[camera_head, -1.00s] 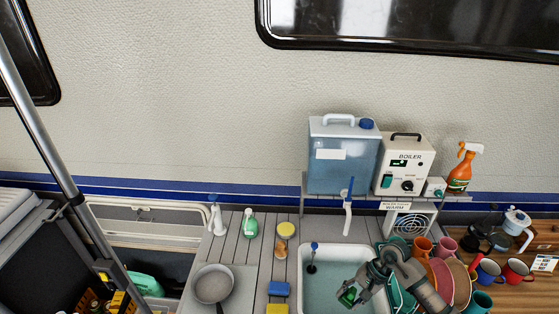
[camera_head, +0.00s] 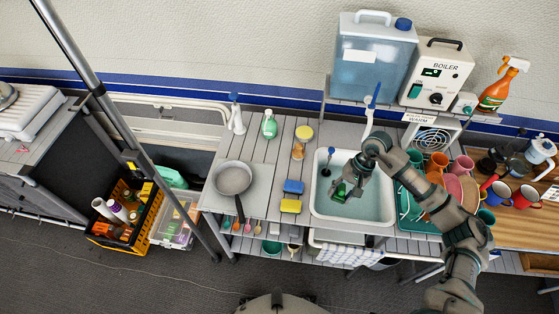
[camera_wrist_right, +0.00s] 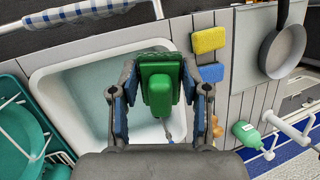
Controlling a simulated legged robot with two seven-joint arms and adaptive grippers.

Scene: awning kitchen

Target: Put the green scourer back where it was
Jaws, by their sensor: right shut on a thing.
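My right gripper (camera_head: 345,193) is above the sink (camera_head: 318,205), shut on the green scourer (camera_wrist_right: 160,85). In the right wrist view the scourer sits between the two fingers, a green block with a darker green pad behind it. In the head view it shows only as a small green patch at the fingertips. The sink basin holds pale water. A blue sponge (camera_head: 293,186) and a yellow sponge (camera_head: 290,206) lie apart on the slatted counter left of the sink. My left gripper is not in view.
A brush with a blue knob (camera_head: 327,160) stands in the sink's left part. A blue-handled tap (camera_head: 370,115) rises behind. A dish rack (camera_head: 412,205) with mugs and plates is to the right. A frying pan (camera_head: 233,178) and green bottle (camera_head: 269,125) stand left.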

